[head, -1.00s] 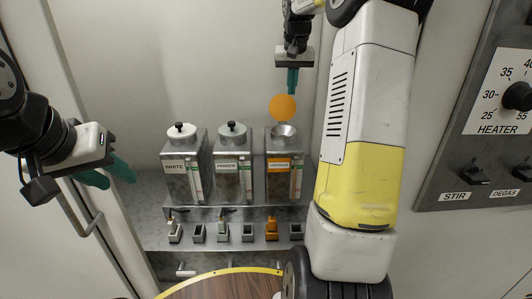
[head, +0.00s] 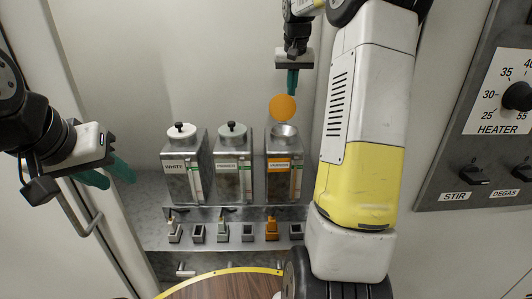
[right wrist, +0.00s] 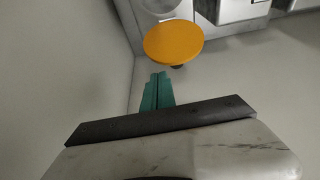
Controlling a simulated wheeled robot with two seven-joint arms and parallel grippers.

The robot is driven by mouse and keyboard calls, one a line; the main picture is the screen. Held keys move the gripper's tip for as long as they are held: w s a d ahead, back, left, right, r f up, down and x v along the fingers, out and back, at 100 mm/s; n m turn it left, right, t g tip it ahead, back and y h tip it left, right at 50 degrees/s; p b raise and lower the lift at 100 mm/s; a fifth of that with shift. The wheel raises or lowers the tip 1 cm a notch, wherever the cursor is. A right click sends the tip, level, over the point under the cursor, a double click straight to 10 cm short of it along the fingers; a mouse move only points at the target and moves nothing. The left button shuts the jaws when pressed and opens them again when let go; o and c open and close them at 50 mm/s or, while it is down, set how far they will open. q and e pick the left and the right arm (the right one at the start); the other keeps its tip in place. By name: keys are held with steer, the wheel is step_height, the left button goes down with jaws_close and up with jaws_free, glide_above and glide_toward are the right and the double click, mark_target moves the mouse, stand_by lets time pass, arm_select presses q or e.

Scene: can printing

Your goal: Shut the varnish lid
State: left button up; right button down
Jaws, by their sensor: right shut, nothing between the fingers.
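The varnish tank (head: 284,183) is the rightmost of three metal tanks on the shelf in the head view, with an orange label. Its top opening (head: 284,130) is uncovered. The orange round varnish lid (head: 282,107) stands raised above and behind the opening, its flat face towards me. It also shows in the right wrist view (right wrist: 174,42), just beyond my fingertips. My right gripper (head: 292,92) is shut and empty, pointing down just above the lid; its closed fingers show in the right wrist view (right wrist: 158,78). My left gripper (head: 112,174) is open and empty at the left.
The white tank (head: 182,183) and primer tank (head: 232,183) stand to the left, lids with black knobs on. Small valves and cups line the ledge (head: 240,238) below. A heater panel (head: 480,150) is at the right. My right arm fills the space beside the varnish tank.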

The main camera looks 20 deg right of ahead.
steer(key=shift+f, duration=1.5)
steer(key=shift+s+a, duration=0.3)
steer(key=shift+s, duration=0.75)
steer(key=shift+s+a, duration=0.25)
steer(key=shift+s, duration=0.75)
steer(key=shift+s+a, duration=0.3)
steer(key=shift+s, duration=0.75)
step_height(320, 180, up, 8)
glide_above(294, 103)
steer(key=s+a, duration=0.1)
steer(key=s, duration=0.2)
steer(key=shift+w+a, duration=0.1)
steer(key=shift+a, duration=0.05)
